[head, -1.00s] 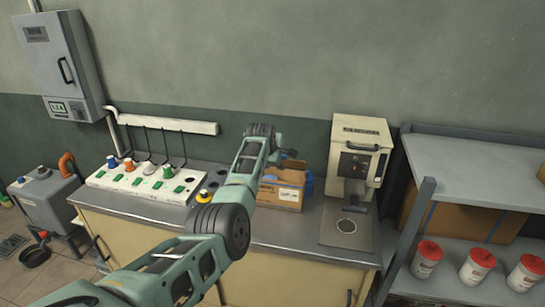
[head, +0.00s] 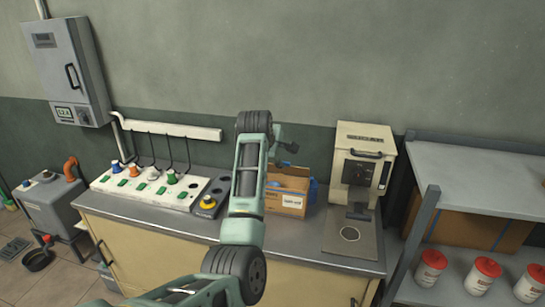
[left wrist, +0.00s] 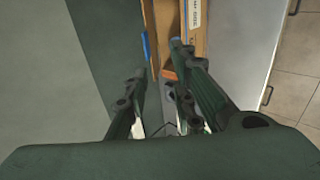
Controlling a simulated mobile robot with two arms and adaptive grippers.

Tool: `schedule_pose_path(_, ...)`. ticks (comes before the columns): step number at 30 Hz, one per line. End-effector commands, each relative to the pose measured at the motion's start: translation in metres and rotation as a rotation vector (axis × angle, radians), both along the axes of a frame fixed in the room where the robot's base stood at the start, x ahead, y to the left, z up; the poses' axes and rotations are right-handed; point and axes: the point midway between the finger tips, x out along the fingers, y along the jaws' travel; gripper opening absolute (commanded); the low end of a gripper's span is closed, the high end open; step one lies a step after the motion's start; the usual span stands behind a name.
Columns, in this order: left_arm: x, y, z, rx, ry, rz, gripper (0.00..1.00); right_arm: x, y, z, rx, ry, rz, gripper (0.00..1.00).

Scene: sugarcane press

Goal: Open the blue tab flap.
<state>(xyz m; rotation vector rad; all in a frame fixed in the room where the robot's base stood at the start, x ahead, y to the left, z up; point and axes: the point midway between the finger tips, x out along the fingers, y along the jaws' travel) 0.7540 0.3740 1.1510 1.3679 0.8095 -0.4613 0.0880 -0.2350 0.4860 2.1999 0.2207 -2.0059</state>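An open cardboard box (head: 286,202) with a white label stands on the counter. In the left wrist view the box (left wrist: 199,42) is at the top, with a blue piece (left wrist: 146,45) at its wall-side edge, possibly the blue tab; I cannot tell for sure. My left gripper (head: 288,142) is above the back of the box in the head view, partly hidden by my arm. In the left wrist view its fingers (left wrist: 158,60) are apart, one close to the box edge, with nothing clearly held. My right gripper is in neither view.
A white panel (head: 150,187) with coloured knobs is left of the box. A beige machine (head: 360,152) stands to its right, and a blue object (head: 314,190) sits beside the box. The wall is close behind. A metal shelf (head: 475,178) is at far right.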

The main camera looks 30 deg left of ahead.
Motion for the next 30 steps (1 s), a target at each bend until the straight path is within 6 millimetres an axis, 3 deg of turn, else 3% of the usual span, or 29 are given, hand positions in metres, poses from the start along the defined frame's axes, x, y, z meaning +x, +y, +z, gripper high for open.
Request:
schedule_pose_path(11,-0.005,-0.001,0.004,0.000,0.002,0.000,0.23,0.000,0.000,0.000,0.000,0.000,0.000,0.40)
schedule_pose_path(16,-0.010,0.000,-0.005,0.020,0.014,-0.014,0.11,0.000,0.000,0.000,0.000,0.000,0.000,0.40)
schedule_pose_path(20,-0.033,0.001,-0.041,0.115,0.066,-0.087,0.00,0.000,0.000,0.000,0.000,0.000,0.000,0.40)
schedule_pose_path(23,-0.066,-0.002,-0.082,0.229,0.131,-0.197,0.00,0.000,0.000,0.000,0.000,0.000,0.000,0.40)
schedule_pose_path(30,-0.162,-0.028,-0.167,0.503,0.292,-0.554,0.00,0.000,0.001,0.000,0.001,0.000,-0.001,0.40)
